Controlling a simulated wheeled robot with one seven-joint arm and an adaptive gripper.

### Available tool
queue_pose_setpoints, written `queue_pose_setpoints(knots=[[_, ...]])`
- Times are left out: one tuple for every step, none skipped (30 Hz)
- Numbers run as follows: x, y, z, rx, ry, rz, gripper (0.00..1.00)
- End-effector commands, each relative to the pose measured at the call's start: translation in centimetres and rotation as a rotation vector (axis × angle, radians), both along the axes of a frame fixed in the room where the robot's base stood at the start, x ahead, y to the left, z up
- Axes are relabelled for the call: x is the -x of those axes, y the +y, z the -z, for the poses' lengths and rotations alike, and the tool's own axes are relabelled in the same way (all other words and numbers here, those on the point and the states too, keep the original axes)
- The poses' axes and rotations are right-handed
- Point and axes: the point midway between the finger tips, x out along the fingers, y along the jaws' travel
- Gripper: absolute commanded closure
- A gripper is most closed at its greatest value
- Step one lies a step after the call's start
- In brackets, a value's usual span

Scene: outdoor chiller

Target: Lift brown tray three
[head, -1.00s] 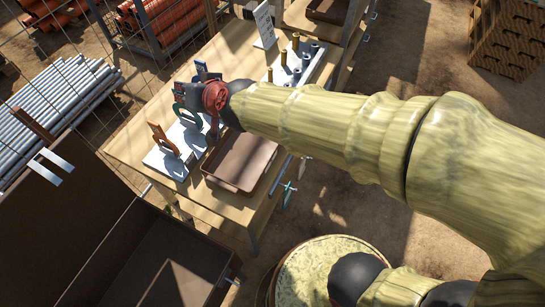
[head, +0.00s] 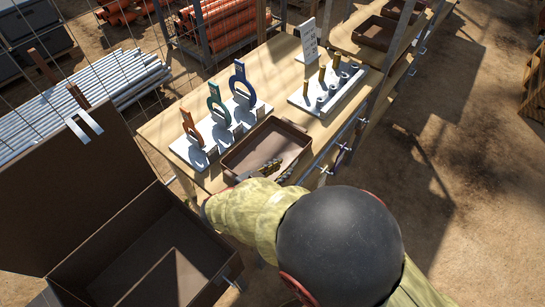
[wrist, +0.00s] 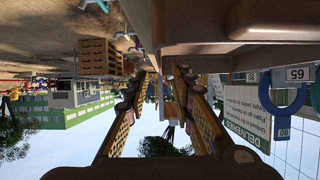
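A brown rectangular tray (head: 285,132) lies flat on the wooden table, right of the ring-shaped tool holders in the head view. No number shows on it. My gripper (head: 270,166) is at its near side, its fingers overlapping the tray in this view. In the wrist view, which is upside down, my gripper (wrist: 164,74) has its two fingers apart with a gap between them. A brown tray (wrist: 250,22) fills the upper right there, close to the right fingertip. I cannot tell whether they touch. My arm hides the tray's near edge in the head view.
A white rack (head: 215,140) with orange, green and blue tools stands left of the tray. A white block with pegs (head: 327,92) and a sign (head: 306,42) stand behind. More brown trays (head: 375,32) lie at the back right. An open brown box (head: 150,255) is at front left.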

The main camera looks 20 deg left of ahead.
Motion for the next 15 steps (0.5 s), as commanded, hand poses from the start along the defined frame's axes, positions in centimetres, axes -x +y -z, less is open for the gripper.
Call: queue_pose_setpoints(knots=[[-0.4, -0.2, 0.4, -0.001, 0.000, 0.003, 0.76], [-0.6, -0.3, 0.5, -0.001, 0.000, 0.003, 0.76], [-1.0, -0.5, 0.7, -0.001, 0.000, 0.003, 0.76], [-1.3, -0.7, 0.9, 0.000, 0.000, 0.002, 0.76], [-1.6, -0.8, 1.2, 0.000, 0.000, 0.002, 0.76], [-2.1, -1.0, 1.5, -0.001, -0.001, 0.002, 0.76], [-2.5, -1.2, 1.8, -0.002, 0.000, 0.003, 0.76], [-2.9, -1.4, 2.0, -0.002, 0.000, 0.003, 0.76], [-3.3, -1.5, 2.2, -0.001, 0.001, 0.003, 0.76], [-3.7, -1.7, 2.3, -0.001, -0.001, 0.002, 0.76], [-4.0, -1.8, 2.4, -0.001, -0.001, 0.002, 0.76], [-4.3, -1.9, 2.5, -0.002, -0.001, 0.001, 0.76], [-4.4, -1.9, 2.6, -0.002, 0.000, 0.001, 0.76], [-4.5, -2.0, 2.6, -0.002, 0.000, 0.000, 0.76], [-4.6, -2.0, 2.6, -0.002, 0.000, 0.000, 0.76]])
